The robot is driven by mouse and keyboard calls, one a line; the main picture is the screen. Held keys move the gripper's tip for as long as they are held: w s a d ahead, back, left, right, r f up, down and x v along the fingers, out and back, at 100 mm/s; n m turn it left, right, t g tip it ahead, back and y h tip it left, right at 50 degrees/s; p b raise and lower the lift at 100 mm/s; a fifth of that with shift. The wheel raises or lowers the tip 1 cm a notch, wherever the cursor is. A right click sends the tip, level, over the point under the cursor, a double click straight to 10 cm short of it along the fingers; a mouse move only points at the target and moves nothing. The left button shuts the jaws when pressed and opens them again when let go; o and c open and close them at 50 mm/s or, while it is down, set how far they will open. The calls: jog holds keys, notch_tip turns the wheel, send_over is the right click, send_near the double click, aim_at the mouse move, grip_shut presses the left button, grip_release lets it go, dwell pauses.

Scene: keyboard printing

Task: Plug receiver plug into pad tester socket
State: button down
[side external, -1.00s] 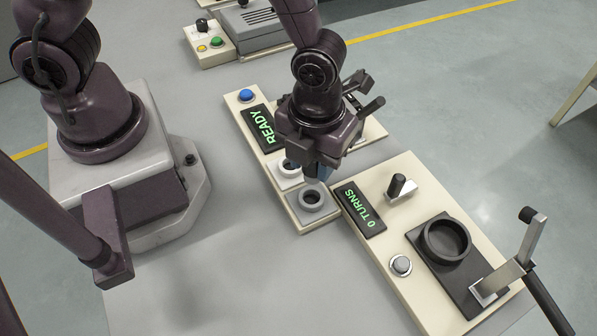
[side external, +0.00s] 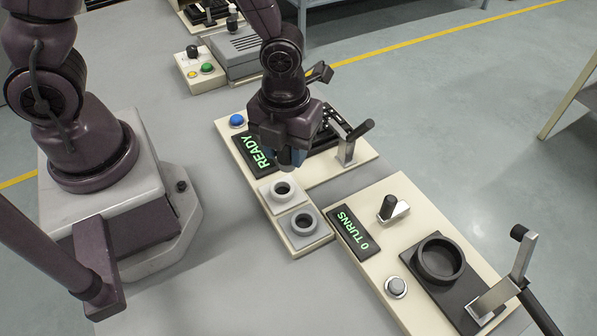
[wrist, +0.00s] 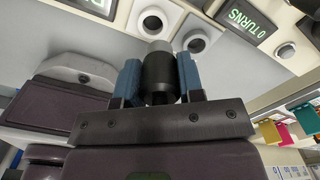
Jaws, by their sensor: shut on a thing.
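My gripper (side external: 287,150) is shut on a dark cylindrical plug (wrist: 160,77) with a grey tip, held between blue finger pads in the wrist view. In the side view the gripper hangs beside the READY display (side external: 257,153), behind the two sockets; the plug is mostly hidden there. A white-ringed socket (side external: 283,190) and a grey-ringed socket (side external: 304,222) sit on the cream panel, both with dark, empty-looking holes. In the wrist view the white socket (wrist: 153,22) lies just beyond the plug tip, and the grey socket (wrist: 196,42) is to its right. The plug appears apart from both.
A lever clamp (side external: 348,145) stands right of my gripper. A second cream panel with a 0 TURNS display (side external: 350,230), a black cup (side external: 438,258) and a crank (side external: 505,275) is at the right. A blue button (side external: 237,120) is at the far left. The grey tabletop before the sockets is clear.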

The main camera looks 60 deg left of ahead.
aim_at(281, 169)
jog(key=shift+s+a+m, duration=0.3)
jog(key=shift+s+a, duration=0.1)
jog(key=shift+a, duration=0.05)
jog(key=shift+f, duration=0.1)
jog(key=shift+f, duration=2.5)
jog(key=shift+f, duration=0.55)
jog(key=shift+f, duration=0.45)
jog(key=shift+f, duration=0.15)
dwell(0.6)
